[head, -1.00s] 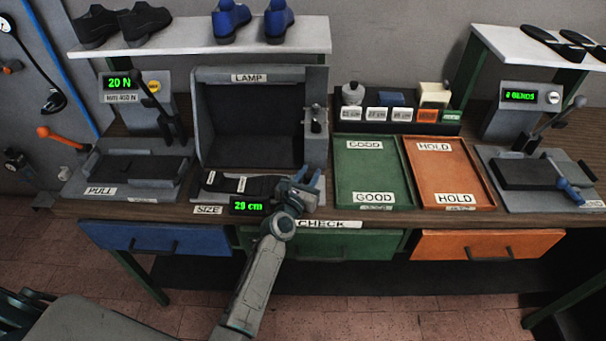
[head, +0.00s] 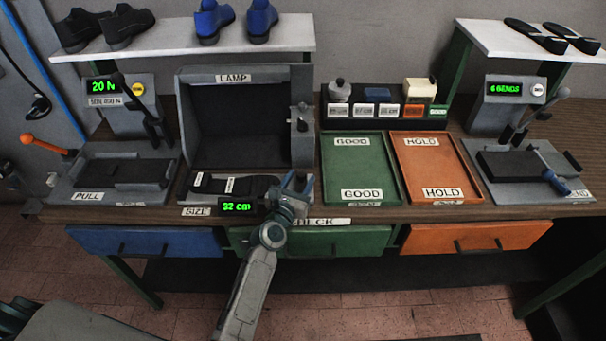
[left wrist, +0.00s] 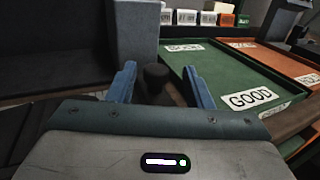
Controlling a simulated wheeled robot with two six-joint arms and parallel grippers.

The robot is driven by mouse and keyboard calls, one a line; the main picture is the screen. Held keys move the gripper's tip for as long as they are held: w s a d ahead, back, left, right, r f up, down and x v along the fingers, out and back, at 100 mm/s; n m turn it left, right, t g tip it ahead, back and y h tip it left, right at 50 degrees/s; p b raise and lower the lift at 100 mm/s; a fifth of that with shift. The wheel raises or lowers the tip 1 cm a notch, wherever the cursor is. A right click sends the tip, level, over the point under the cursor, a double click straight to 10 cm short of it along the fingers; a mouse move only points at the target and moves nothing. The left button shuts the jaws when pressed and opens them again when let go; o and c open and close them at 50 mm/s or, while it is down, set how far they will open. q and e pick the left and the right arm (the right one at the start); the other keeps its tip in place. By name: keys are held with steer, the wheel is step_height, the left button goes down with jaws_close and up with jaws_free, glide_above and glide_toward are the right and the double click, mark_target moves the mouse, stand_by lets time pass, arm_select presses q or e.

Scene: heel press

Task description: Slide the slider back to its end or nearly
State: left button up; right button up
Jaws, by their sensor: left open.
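The size gauge with its SIZE label (head: 197,211) stands at the front of the bench under the lamp box. A black sole (head: 235,186) lies on it, and its display (head: 237,205) reads 32 cm. My left gripper (head: 298,182) is at the right end of the gauge, with its fingers apart. In the left wrist view a dark knob (left wrist: 157,77), seemingly the slider's, stands between the two blue fingers (left wrist: 158,84), without a clear grip on it. The slider's body is mostly hidden by my gripper. My right gripper is not in view.
The lamp box (head: 245,125) rises behind the gauge. The green GOOD tray (head: 358,165) and orange HOLD tray (head: 432,165) lie empty to the right. The pull tester (head: 120,175) is left, the bend tester (head: 525,170) far right.

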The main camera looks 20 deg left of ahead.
arm_select(q)
steer(key=s, duration=0.8)
steer(key=shift+a+b, duration=0.25)
steer(key=shift+b, duration=0.1)
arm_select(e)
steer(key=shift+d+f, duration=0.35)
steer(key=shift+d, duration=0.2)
arm_select(q)
steer(key=shift+w, duration=0.1)
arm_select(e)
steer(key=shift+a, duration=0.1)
